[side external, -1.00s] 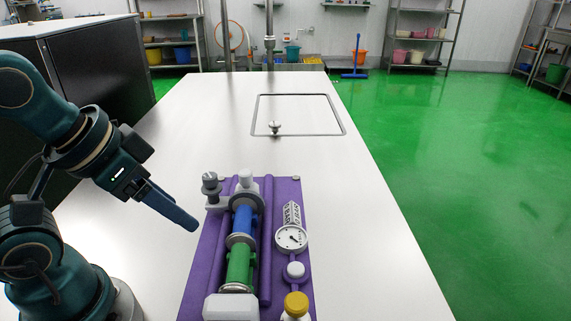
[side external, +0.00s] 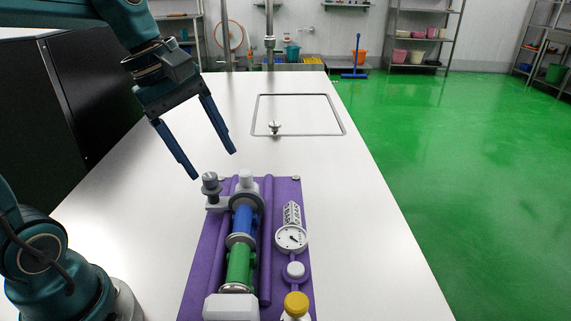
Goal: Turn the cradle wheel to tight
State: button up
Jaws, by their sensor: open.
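A purple base (side external: 205,278) lies on the white table. It bears a cradle with a blue cylinder (side external: 243,219) and a green cylinder (side external: 239,263) in line. A grey knob on a post (side external: 211,183) stands at its back left corner; it may be the cradle wheel, but I cannot read any tight mark. A white knob (side external: 246,179) is beside it at the cradle's back end. My gripper (side external: 214,166) is open and empty, pointing down above and just behind the grey knob, its two fingers apart. It touches nothing that I can see.
A round dial gauge (side external: 291,238), a white button (side external: 294,270) and a yellow-capped part (side external: 296,304) stand on the base's right side. The table right of the base is clear.

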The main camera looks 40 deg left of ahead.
jog(key=w+a+f+n+h, duration=0.1)
jog(key=w+a+f+n, duration=0.25)
jog(key=a+n, duration=0.3)
jog(key=n+h, duration=0.1)
jog(key=n, duration=0.1)
send_over(209, 175)
jog(key=s+a, duration=0.1)
jog(key=a, duration=0.1)
notch_tip(209, 175, down, 3)
jog(key=shift+g, duration=0.5)
jog(key=shift+x, duration=2.1)
grip_shut()
